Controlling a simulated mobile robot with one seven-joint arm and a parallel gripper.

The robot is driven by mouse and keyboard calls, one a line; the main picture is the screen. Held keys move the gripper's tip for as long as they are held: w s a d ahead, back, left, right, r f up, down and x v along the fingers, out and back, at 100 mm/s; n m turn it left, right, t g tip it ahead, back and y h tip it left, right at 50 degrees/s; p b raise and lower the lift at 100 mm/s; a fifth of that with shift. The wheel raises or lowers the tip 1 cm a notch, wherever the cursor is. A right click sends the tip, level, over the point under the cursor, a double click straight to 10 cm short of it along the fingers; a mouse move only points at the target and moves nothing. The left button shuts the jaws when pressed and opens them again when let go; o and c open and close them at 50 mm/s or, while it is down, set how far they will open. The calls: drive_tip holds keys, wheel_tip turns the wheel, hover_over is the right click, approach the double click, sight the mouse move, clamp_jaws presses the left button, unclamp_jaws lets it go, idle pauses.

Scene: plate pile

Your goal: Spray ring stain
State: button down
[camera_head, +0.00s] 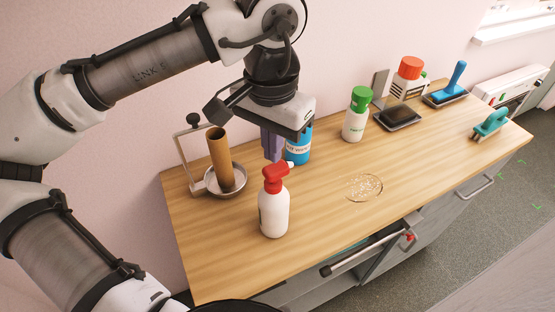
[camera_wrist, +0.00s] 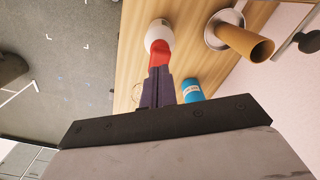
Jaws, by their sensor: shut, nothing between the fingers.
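A white spray bottle with a red trigger head (camera_head: 274,207) stands upright on the wooden counter. Its red head also shows in the wrist view (camera_wrist: 159,52), just past my fingertips. The ring stain (camera_head: 364,187), a pale speckled circle, lies on the counter to the right of the bottle. In the wrist view only part of the ring shows beside my fingers. My gripper (camera_head: 272,157) points down just above and behind the red head. Its purple fingers are together with nothing between them. I cannot tell whether the fingertips touch the bottle head.
A blue bottle (camera_head: 298,150) stands close behind my gripper. A metal dish with a brown roll (camera_head: 220,158) is at left. A green-capped bottle (camera_head: 355,115), a red-capped container (camera_head: 409,78), a dark tray (camera_head: 398,118) and brushes (camera_head: 491,122) stand at right. Counter around the stain is clear.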

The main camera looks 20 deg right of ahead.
wheel_tip(320, 180, up, 3)
drive_tip(key=shift+p, duration=0.8)
drive_tip(key=shift+r, duration=1.05)
drive_tip(key=shift+s, duration=0.1)
